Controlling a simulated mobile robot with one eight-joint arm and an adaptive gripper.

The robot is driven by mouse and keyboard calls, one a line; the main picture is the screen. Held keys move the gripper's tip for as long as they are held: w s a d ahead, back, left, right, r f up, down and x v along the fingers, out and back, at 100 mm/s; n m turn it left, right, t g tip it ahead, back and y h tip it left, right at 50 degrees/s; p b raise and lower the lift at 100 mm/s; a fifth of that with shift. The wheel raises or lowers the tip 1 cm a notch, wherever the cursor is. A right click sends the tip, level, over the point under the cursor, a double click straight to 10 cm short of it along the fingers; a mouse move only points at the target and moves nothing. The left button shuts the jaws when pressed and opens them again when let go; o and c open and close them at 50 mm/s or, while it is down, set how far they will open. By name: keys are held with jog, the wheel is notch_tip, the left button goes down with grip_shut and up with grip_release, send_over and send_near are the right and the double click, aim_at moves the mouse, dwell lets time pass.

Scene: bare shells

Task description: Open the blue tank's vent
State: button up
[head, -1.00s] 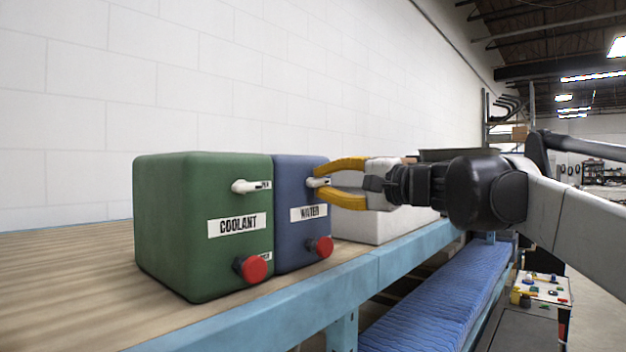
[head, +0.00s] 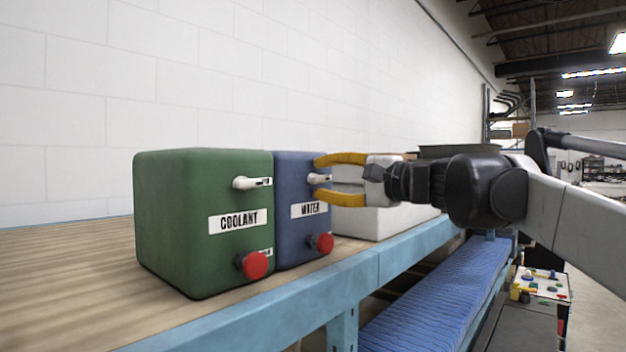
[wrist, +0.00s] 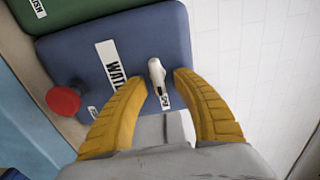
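The blue tank (head: 290,235), labelled WATER, stands upright on the bench to the right of the green tank. A short white lever (wrist: 157,76) sticks out of its front near the top, beside a small label partly hidden in the wrist view. A red knob (head: 322,243) sits low on the same face. My gripper (head: 318,179) is open, its yellow fingers spread on either side of the white lever. In the wrist view, the lever stands between the fingertips with a visible gap on both sides. I cannot read the small label.
The green tank (head: 180,225), labelled COOLANT, stands close beside it, with its own white lever (head: 250,183) and red knob (head: 252,265). A white box (head: 375,224) lies behind my gripper. The blue bench edge (head: 350,285) runs along the front.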

jog(key=v, duration=1.2)
